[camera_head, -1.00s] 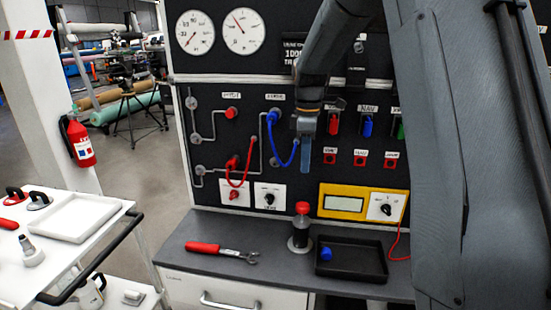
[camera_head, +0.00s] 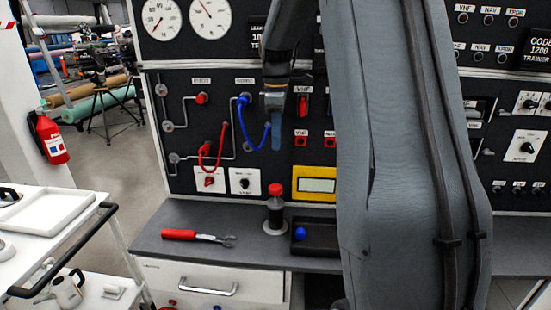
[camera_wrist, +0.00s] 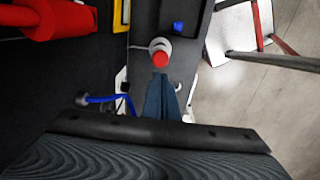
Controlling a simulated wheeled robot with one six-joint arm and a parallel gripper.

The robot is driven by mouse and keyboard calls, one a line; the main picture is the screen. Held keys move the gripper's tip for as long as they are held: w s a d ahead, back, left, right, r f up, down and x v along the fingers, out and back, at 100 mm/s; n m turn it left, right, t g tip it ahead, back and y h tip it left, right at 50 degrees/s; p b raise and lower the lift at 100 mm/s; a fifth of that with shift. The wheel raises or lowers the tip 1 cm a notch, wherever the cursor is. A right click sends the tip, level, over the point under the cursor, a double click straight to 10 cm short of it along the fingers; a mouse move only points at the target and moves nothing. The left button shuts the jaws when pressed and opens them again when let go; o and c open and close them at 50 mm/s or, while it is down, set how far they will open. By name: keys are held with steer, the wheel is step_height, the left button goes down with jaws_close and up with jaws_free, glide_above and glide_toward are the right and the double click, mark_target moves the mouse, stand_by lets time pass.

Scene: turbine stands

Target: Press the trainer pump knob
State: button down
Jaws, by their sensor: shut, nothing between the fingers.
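My gripper (camera_head: 276,135) hangs in front of the black trainer panel with its blue fingers together, pointing down and holding nothing. In the wrist view the shut fingers (camera_wrist: 161,95) point toward a red-capped cylinder (camera_wrist: 159,58) on the bench below. On the panel are a red knob (camera_head: 201,98), a white plate with a red knob (camera_head: 209,182) and a white plate with a black knob (camera_head: 243,183). Their labels are too small to read, so I cannot tell which is the pump knob. My arm hides the panel's middle.
The red-capped cylinder also shows in the head view (camera_head: 275,206), beside a black tray (camera_head: 318,250). A red-handled wrench (camera_head: 198,236) lies on the bench. Red (camera_head: 214,153) and blue (camera_head: 258,147) hoses loop off the panel near my gripper. A white cart (camera_head: 48,232) stands left.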

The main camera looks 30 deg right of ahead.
mark_target(277, 186)
step_height(277, 186, down, 13)
steer(key=p, duration=0.4)
steer(key=shift+f, duration=0.1)
step_height(277, 186, down, 4)
steer(key=shift+r+b, duration=0.15)
steer(key=shift+b, duration=0.65)
steer(key=shift+s, duration=0.15)
steer(key=shift+r+p, duration=0.55)
steer(key=shift+r, duration=0.05)
step_height(277, 186, up, 13)
steer(key=b, duration=0.1)
steer(key=shift+r, duration=0.15)
stand_by(0.9)
